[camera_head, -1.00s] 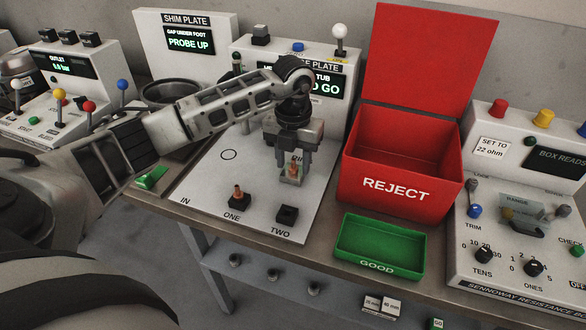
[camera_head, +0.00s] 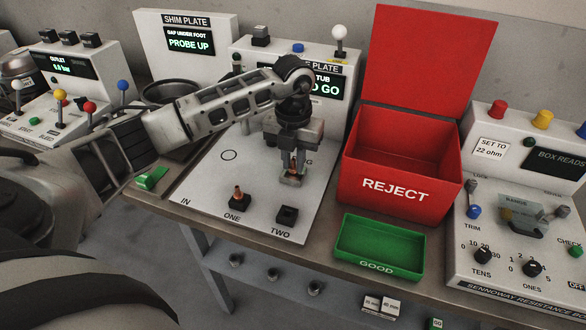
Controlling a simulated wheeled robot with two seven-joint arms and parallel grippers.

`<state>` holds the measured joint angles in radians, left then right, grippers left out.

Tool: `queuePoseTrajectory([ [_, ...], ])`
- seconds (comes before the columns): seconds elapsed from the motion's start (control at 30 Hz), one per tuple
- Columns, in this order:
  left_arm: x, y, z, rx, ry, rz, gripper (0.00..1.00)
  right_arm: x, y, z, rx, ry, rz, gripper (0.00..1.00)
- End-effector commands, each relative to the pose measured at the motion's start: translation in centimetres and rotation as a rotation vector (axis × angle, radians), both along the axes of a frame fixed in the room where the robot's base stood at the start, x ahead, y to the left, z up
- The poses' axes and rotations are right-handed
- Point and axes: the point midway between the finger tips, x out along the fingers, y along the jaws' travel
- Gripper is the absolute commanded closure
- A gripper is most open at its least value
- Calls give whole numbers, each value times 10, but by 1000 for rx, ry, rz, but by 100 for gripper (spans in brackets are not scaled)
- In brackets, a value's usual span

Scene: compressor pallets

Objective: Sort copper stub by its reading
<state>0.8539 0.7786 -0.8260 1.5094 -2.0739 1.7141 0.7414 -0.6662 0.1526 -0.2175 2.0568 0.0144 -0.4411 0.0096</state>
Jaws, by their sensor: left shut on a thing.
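My left gripper (camera_head: 291,177) reaches in from the left over the white plate and points down. It is shut on a copper stub (camera_head: 293,171), mostly hidden between the fingers, near the plate's right side. I cannot tell whether the stub touches the plate. Another copper stub (camera_head: 238,191) stands upright in the black socket marked ONE (camera_head: 239,203). The socket marked TWO (camera_head: 287,214) looks empty. The display (camera_head: 327,86) behind ends in "GO"; my arm hides its start. The red REJECT bin (camera_head: 398,190) is open and looks empty. The green GOOD tray (camera_head: 378,267) looks empty. My right gripper is out of view.
The resistance box (camera_head: 500,270) with knobs and levers stands at the right. The shim plate unit (camera_head: 184,45) with a dark bowl (camera_head: 168,92) is behind my left arm. A white-knobbed lever (camera_head: 340,32) rises at the back. The bench's front edge runs below the plate.

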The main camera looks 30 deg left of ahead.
Motion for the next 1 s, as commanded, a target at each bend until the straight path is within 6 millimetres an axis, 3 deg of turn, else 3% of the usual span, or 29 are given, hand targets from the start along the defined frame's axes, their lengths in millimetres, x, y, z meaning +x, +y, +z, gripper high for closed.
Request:
queuePoseTrajectory([
  [1.0, 0, 0, 43, 0, -1, 0, 100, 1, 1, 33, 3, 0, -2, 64],
])
